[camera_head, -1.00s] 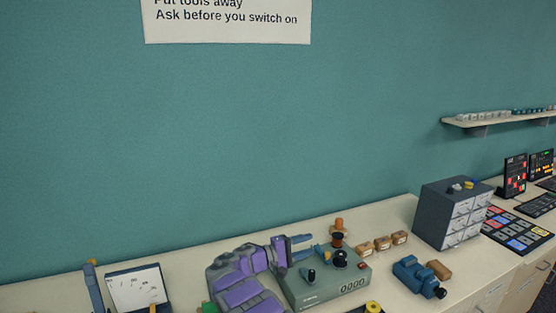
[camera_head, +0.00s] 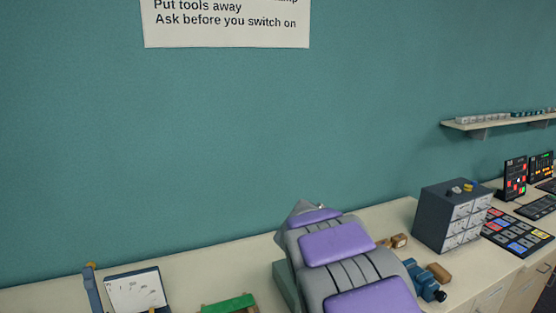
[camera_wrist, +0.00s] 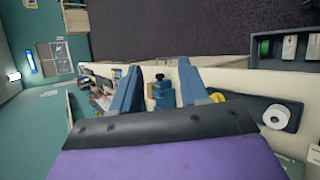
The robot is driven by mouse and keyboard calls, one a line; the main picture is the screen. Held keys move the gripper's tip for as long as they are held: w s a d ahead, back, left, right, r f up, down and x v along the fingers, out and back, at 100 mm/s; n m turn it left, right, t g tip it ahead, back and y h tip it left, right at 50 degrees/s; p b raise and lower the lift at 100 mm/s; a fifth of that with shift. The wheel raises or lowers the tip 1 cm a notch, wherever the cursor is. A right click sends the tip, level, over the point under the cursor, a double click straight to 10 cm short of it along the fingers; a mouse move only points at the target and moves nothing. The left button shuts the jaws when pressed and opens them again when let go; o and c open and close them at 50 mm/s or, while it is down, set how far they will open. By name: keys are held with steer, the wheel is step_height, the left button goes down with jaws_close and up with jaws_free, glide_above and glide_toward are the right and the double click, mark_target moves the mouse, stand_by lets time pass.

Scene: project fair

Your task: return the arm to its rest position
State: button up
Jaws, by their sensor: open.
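My arm, grey with purple panels, rises from the bottom edge in the head view and covers part of the bench.
The bench (camera_head: 385,220) runs along a teal wall. A drawer cabinet (camera_head: 452,217), a brown block (camera_head: 439,272) and keypad panels (camera_head: 514,232) stand right of my arm. A white dial meter (camera_head: 136,291) and a green item (camera_head: 229,304) are to the left. A shelf (camera_head: 500,121) hangs at right.

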steer(key=s+a+f+m+y, duration=0.1)
steer(key=s+a+y, duration=0.2)
steer(key=s, duration=0.7)
steer(key=s+a+f+m+y, duration=0.1)
steer(key=s+a+y, duration=0.3)
steer(key=s, duration=0.7)
steer(key=s+a+f+m+y, duration=0.1)
steer(key=s+a+f+y, duration=0.2)
steer(key=s, duration=0.8)
steer(key=shift+a+y, duration=0.3)
steer(key=shift+a, duration=0.85)
